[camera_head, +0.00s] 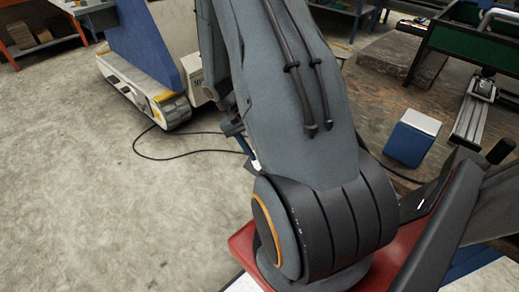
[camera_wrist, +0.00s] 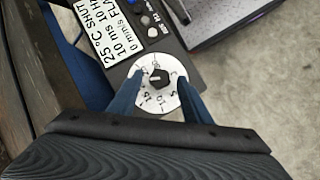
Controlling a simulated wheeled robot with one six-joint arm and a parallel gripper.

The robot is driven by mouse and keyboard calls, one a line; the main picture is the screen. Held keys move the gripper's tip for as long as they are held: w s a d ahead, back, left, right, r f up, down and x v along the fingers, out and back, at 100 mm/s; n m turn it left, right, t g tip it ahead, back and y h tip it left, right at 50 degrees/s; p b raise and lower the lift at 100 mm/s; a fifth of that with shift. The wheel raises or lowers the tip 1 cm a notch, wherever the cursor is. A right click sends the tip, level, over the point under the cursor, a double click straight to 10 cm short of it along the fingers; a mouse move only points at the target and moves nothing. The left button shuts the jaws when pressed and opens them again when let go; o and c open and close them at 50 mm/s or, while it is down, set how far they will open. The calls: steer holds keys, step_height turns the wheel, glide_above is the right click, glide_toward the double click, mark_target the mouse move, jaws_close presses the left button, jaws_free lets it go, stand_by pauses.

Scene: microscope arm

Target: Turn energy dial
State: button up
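The energy dial is a black knob (camera_wrist: 158,78) on a round white scale plate (camera_wrist: 152,109) with numbers around its edge, in the middle of the wrist view. My gripper (camera_wrist: 160,80) is open, with one blue finger on the left and one on the right of the knob. A gap shows between the knob and each finger. The fingertips overlap the sides of the scale plate in the picture; I cannot tell how high above it they are. In the head view my arm fills the middle, and I cannot make out the dial there.
A black panel (camera_wrist: 171,48) carries a white printed label (camera_wrist: 113,28) and several small knobs beyond the dial. A dark-topped case (camera_wrist: 222,22) lies at the upper right. Wooden boards (camera_wrist: 22,75) are at the left. In the head view, a blue-and-white box (camera_head: 411,138) stands right of my arm; open floor lies left.

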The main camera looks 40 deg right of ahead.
steer(key=b+v, duration=0.1)
steer(key=v, duration=0.6)
steer(key=shift+w+r, duration=0.2)
steer(key=shift+r, duration=0.15)
steer(key=shift+a, duration=0.15)
stand_by(0.3)
steer(key=s+a+r+n+t+y, duration=0.1)
steer(key=a+r+n+t, duration=0.1)
steer(key=a+r, duration=0.4)
steer(key=a+n, duration=0.1)
steer(key=a, duration=0.4)
steer(key=shift+s+n+t, duration=0.3)
steer(key=shift+s, duration=0.1)
steer(key=s+a+r+n+t, duration=0.1)
steer(key=s+a, duration=0.1)
steer(key=a, duration=0.1)
steer(key=s+a+r+n+t+y, duration=0.1)
steer(key=s+a+n, duration=0.1)
steer(key=a, duration=0.2)
steer(key=s+a+r+n, duration=0.1)
steer(key=a+r, duration=0.1)
steer(key=a, duration=0.2)
steer(key=shift+s+n+t+y, duration=0.3)
steer(key=shift+s+t, duration=0.1)
steer(key=shift+c, duration=0.2)
